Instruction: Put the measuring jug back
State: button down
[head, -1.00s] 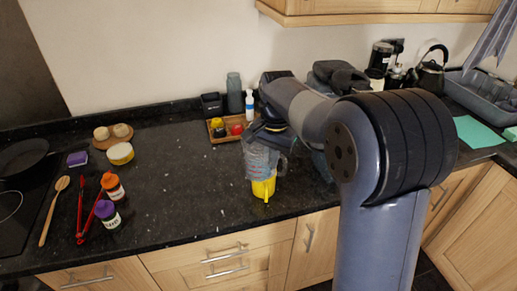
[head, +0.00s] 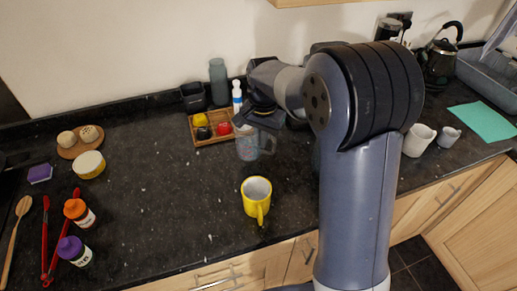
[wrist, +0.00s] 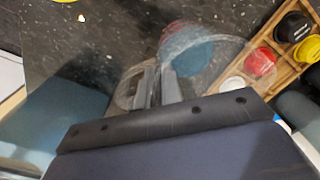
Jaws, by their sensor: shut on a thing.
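The clear measuring jug (head: 247,147) is in front of the wooden tray, behind the yellow mug. My gripper (head: 264,122) reaches it from above and behind. In the wrist view my two fingers (wrist: 156,88) are shut on the handle of the jug (wrist: 205,50). Reddish and blue patches show on or through its clear wall. I cannot tell whether its base touches the counter.
The yellow mug (head: 257,198) stands near the front edge. The wooden tray (head: 212,138) holds yellow, black and red items. A white-and-blue bottle (head: 237,97) and a grey bottle (head: 219,83) stand behind. The counter (head: 150,165) left of the jug is clear.

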aim_at(261, 150)
jog(key=shift+f, duration=2.4)
jog(key=shift+f, duration=0.15)
jog(key=c, duration=1.6)
grip_release()
jog(key=shift+o, duration=0.2)
jog(key=r, duration=1.2)
jog(key=shift+s+d+r, duration=0.1)
jog(key=shift+d+r, duration=0.05)
jog(key=shift+d, duration=0.05)
